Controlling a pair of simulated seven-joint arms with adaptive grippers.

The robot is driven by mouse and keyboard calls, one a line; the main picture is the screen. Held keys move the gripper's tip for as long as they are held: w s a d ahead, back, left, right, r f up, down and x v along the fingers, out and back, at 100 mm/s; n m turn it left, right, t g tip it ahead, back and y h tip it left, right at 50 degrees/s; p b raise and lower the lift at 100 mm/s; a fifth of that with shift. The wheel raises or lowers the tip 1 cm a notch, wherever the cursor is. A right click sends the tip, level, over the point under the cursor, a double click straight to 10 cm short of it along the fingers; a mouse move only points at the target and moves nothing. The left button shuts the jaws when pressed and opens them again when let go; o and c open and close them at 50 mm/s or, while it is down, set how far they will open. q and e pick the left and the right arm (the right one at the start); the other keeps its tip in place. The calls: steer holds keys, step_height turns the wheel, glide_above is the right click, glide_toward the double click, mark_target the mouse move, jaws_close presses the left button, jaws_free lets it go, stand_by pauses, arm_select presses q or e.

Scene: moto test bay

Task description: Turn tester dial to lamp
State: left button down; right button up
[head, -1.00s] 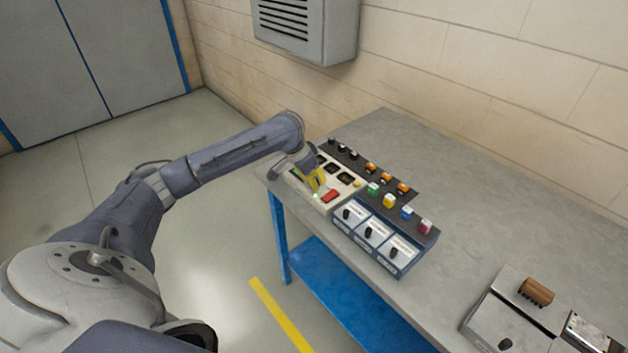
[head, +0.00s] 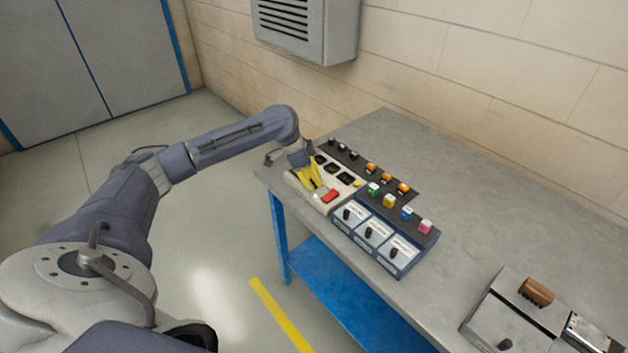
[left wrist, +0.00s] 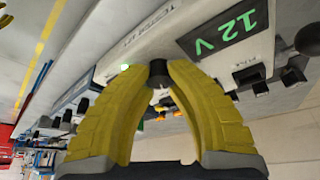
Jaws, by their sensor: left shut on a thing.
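The tester (head: 325,202) is a pale box with dark sockets and a red rocker on the grey bench. In the left wrist view its face (left wrist: 150,42) shows a green "12 V" display (left wrist: 222,28) and a lit green light (left wrist: 124,74). My left gripper (head: 313,186) is over the tester's front left part. In the left wrist view its yellow fingers (left wrist: 158,72) are closed around a small black dial (left wrist: 158,72). The fingers cover the dial's sides, so its pointing direction cannot be told. My right gripper is not in view.
A blue panel (head: 348,229) with several switches stands right of the tester. Coloured blocks (head: 389,200) sit on a dark strip behind it. Grey boxes (head: 502,318) stand at the bench's front right. The bench's right middle (head: 480,220) is clear.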

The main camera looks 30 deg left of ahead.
arm_select(q)
steer(key=shift+m+g+h, duration=0.4)
steer(key=shift+m+g, duration=0.4)
steer(key=shift+m, duration=1.3)
steer(key=c, duration=1.1)
jaws_free()
steer(key=v, duration=1.2)
